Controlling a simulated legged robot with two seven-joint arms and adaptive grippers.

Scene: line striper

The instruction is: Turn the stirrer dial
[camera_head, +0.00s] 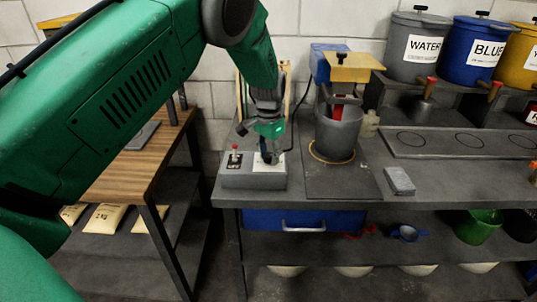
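The stirrer control box (240,182) is a low grey block at the front left of the grey bench. It has a toggle switch with a red tip (235,150) on its left and a white dial plate (284,164) on its right. My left gripper (269,158) points down over the white plate, at the dial's place. It hides the dial, so I cannot tell whether it touches the dial or how its fingers stand. The stirrer (353,67) with a yellow top stands over a grey bucket (338,133) to the right. My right gripper is not in view.
A grey block (399,181) lies on the bench right of the bucket. Grey, blue and yellow paint drums (413,45) with taps stand on a rack at the back right. A wooden-topped table (120,178) stands at the left. The bench's front right is clear.

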